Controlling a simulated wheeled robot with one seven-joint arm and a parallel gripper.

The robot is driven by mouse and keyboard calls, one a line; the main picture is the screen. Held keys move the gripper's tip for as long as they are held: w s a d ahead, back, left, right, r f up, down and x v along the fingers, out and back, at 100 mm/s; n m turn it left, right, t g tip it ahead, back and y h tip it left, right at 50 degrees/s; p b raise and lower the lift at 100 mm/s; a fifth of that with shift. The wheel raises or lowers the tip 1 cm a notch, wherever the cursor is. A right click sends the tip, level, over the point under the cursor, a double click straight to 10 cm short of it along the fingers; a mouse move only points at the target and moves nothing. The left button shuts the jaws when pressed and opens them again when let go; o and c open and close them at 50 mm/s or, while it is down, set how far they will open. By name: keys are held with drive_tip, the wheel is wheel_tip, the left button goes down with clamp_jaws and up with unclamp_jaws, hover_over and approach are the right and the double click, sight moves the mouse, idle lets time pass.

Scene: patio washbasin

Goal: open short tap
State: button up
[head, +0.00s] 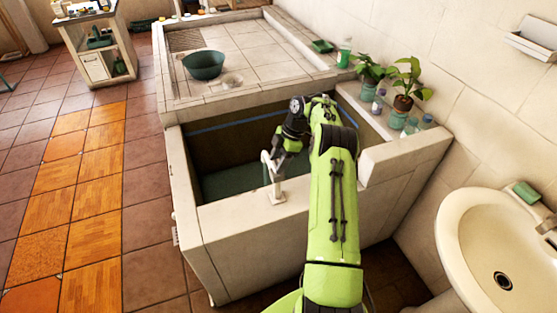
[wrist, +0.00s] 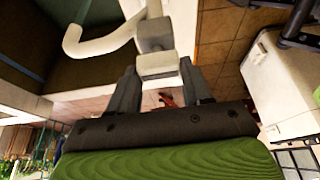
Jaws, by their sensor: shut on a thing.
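The short tap (head: 276,187) is white and stands on the front wall of the deep basin in the head view. In the wrist view its curved white spout (wrist: 98,43) points left, and a grey block joins it to a pale handle (wrist: 158,62). My gripper (wrist: 158,68) has its two dark fingers on either side of this handle and is shut on it. In the head view my arm reaches over the wall, and the fingertips are hard to make out. I cannot tell how far the handle is turned.
The deep basin (head: 228,183) lies behind the tap. A tiled counter with a dark green bowl (head: 204,65) is beyond it. Potted plants (head: 405,80) and bottles stand on the right ledge. A white washbasin (head: 470,225) is at the right.

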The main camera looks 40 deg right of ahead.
drive_tip(key=o, duration=1.1)
drive_tip(key=shift+c, duration=0.2)
drive_tip(key=p+v, duration=0.6)
drive_tip(key=v, duration=0.9)
drive_tip(key=shift+d+r+p, duration=0.2)
drive_tip(key=shift+r+p, duration=0.15)
